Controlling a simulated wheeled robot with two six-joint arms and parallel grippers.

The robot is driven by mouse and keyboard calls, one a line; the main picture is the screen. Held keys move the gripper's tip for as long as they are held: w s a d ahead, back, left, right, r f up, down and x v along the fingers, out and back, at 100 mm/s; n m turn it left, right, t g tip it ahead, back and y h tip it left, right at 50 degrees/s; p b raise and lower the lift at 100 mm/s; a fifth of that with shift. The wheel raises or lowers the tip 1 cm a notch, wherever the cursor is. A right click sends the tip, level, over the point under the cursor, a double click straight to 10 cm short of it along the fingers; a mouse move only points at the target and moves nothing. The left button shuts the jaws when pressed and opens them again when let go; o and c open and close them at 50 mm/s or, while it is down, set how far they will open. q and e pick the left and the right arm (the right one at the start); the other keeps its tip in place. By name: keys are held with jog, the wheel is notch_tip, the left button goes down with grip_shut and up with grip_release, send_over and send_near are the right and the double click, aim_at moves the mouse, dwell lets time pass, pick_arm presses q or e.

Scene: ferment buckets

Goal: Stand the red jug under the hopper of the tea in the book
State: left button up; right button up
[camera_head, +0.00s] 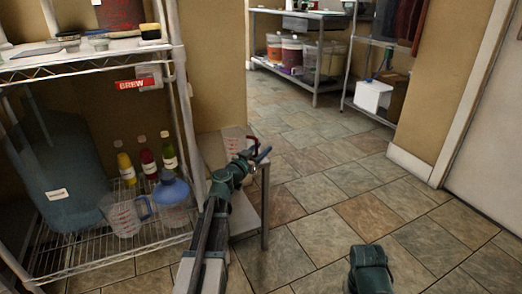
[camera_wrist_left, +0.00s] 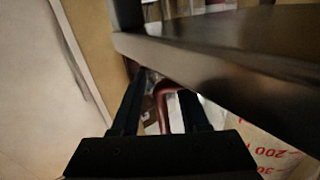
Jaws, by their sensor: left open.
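A clear jug with red markings (camera_head: 233,142) stands on a low table at the end of the rack, partly hidden by my left arm. Its red-marked wall also shows at the lower right of the left wrist view (camera_wrist_left: 285,158). My left gripper (camera_head: 262,155) is open beside this jug. In the wrist view, a red handle (camera_wrist_left: 163,92) lies between the left gripper's fingers (camera_wrist_left: 164,88); they do not visibly close on it. My right gripper is out of view; only a green part of my right arm shows. No hopper or book can be clearly identified.
A metal bar (camera_wrist_left: 240,60) crosses close above the left fingers. The rack (camera_head: 110,248) holds a large blue container (camera_head: 65,175), several bottles and a clear jug with a blue handle (camera_head: 124,216). A far shelf (camera_head: 325,88) holds buckets. Tiled floor (camera_head: 330,220) is open at the right.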

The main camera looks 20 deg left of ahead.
pick_arm(q)
jog(key=shift+r, duration=0.25)
jog(key=s+a, duration=0.1)
jog(key=s, duration=1.1)
jog(key=shift+a, duration=0.15)
jog(key=shift+f, duration=0.15)
